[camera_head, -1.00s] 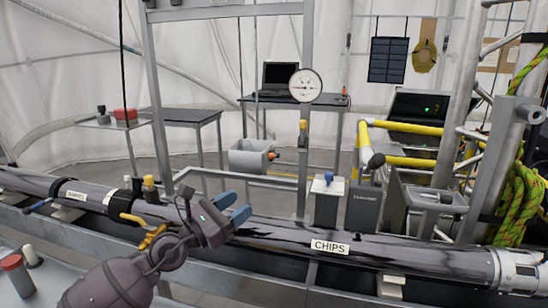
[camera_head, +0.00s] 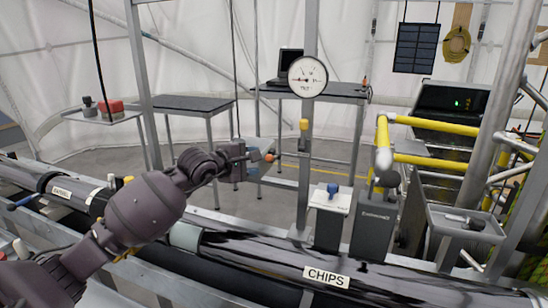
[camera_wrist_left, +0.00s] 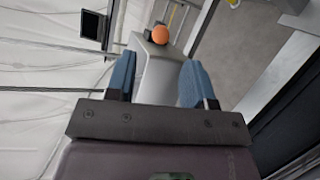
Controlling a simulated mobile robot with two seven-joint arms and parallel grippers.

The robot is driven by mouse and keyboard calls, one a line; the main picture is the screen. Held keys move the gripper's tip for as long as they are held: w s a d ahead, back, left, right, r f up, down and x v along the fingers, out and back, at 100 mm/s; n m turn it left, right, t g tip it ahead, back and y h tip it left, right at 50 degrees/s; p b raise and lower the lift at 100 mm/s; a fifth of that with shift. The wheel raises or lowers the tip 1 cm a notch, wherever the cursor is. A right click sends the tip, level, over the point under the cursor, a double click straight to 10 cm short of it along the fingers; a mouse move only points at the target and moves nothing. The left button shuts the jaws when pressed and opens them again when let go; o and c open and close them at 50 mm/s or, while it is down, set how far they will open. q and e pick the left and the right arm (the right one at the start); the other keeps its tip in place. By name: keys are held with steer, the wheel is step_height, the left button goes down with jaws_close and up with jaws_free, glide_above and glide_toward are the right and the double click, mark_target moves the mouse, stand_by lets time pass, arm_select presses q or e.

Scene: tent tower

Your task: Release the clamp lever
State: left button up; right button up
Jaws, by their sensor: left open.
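An orange round knob (camera_head: 269,158) sticks out from a grey box-shaped holder, just beyond my left gripper (camera_head: 251,158). I cannot tell for certain whether this knob belongs to the clamp lever. In the left wrist view, the orange knob (camera_wrist_left: 160,34) sits at the far end of the grey holder (camera_wrist_left: 153,68). My left gripper's blue fingertips (camera_wrist_left: 158,80) are open and apart, with the holder beyond and between them. Contact cannot be told. A blue-handled lever (camera_head: 22,202) shows on the pipe at far left. My right gripper is not in view.
A long dark pipe labelled CHIPS (camera_head: 326,277) runs across the front. A round gauge (camera_head: 307,77) hangs on an upright post. Yellow rails (camera_head: 430,122) and a grey box (camera_head: 374,222) stand right. A table with a laptop (camera_head: 290,64) is behind.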

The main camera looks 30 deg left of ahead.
mark_target(267, 159)
arm_select(q)
steer(key=x, duration=0.9)
steer(key=shift+b, duration=0.3)
steer(key=shift+s, duration=0.1)
steer(key=shift+c, duration=0.4)
jaws_close()
